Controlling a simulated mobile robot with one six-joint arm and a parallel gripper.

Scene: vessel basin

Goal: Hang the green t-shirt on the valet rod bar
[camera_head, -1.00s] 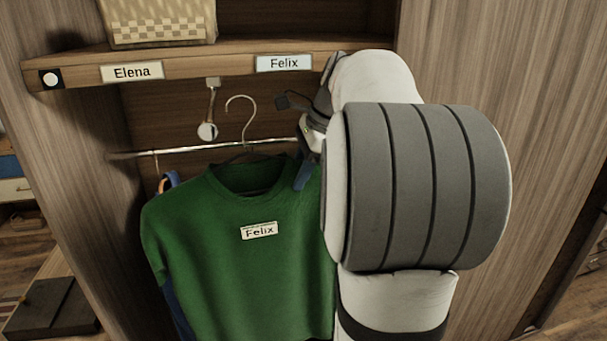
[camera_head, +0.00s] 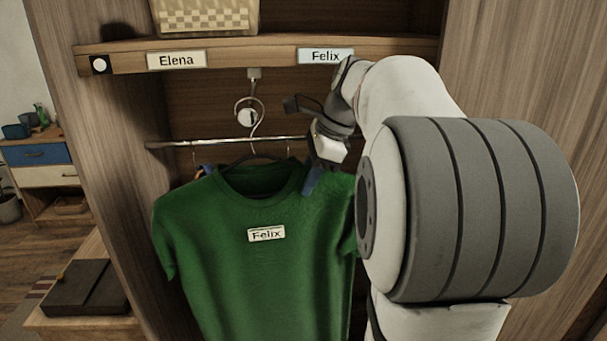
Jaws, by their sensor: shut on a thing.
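The green t-shirt (camera_head: 260,270), with a "Felix" label on its chest, hangs upright on a hanger. The hanger's metal hook (camera_head: 261,125) stands above its collar. The valet rod (camera_head: 246,117) juts from a bracket under the shelf and ends in a round pale knob. The hook's curve overlaps the knob in the picture; I cannot tell whether it is around the rod or in front of it. My gripper (camera_head: 313,180) is shut at the shirt's right shoulder, on the t-shirt with its hanger. The fingertips' exact hold is partly hidden.
A horizontal rail (camera_head: 180,144) crosses the closet behind the shirt, with other hangers and a blue garment mostly hidden. The shelf (camera_head: 125,60) above bears "Elena" and "Felix" labels and a woven basket (camera_head: 205,22). Wooden side panels (camera_head: 85,130) bound the opening.

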